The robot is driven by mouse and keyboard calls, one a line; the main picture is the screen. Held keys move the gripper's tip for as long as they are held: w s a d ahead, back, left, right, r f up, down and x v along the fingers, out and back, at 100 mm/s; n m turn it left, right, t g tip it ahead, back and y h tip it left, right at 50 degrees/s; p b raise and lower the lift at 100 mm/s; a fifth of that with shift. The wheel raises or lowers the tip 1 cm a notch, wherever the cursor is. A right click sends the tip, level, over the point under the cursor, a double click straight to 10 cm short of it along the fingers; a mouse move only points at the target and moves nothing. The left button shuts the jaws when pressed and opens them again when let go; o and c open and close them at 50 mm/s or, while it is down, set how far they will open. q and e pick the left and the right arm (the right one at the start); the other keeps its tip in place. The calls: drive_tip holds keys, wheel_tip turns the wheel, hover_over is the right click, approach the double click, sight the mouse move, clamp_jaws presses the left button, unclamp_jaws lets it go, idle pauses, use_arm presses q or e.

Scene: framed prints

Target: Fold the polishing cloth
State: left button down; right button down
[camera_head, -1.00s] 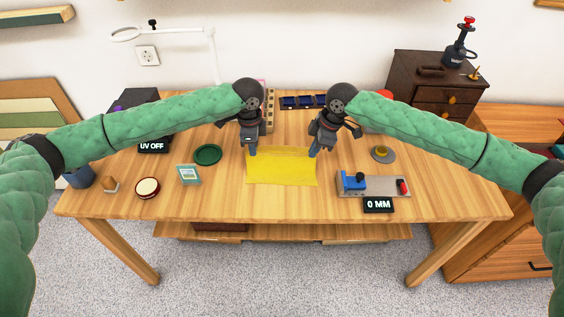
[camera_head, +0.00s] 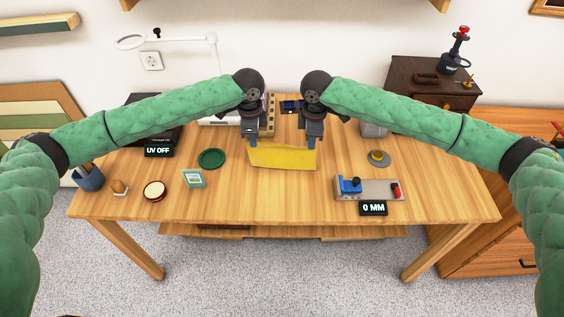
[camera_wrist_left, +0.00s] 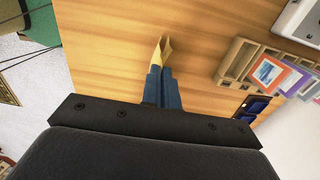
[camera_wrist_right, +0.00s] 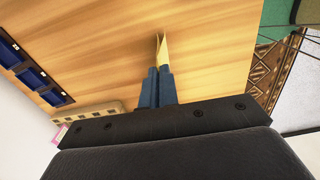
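The yellow polishing cloth (camera_head: 282,157) is at the middle of the wooden table. Its far edge is raised between my two grippers, and its near edge is low over the tabletop. My left gripper (camera_head: 252,144) is shut on the far left corner; the cloth (camera_wrist_left: 164,54) shows as a thin upright sheet at its fingertips (camera_wrist_left: 162,76) in the left wrist view. My right gripper (camera_head: 312,144) is shut on the far right corner; the right wrist view shows the cloth (camera_wrist_right: 162,50) at its closed fingertips (camera_wrist_right: 158,76).
A green round dish (camera_head: 211,158) and a small framed print (camera_head: 194,179) lie left of the cloth. A blue-and-grey tool (camera_head: 368,189) with a "0 MM" display (camera_head: 373,208) is at the right. The table in front of the cloth is clear.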

drive_tip(key=shift+a+r+p, duration=0.1)
drive_tip(key=shift+r+p, duration=1.65)
drive_tip(key=shift+r, duration=0.45)
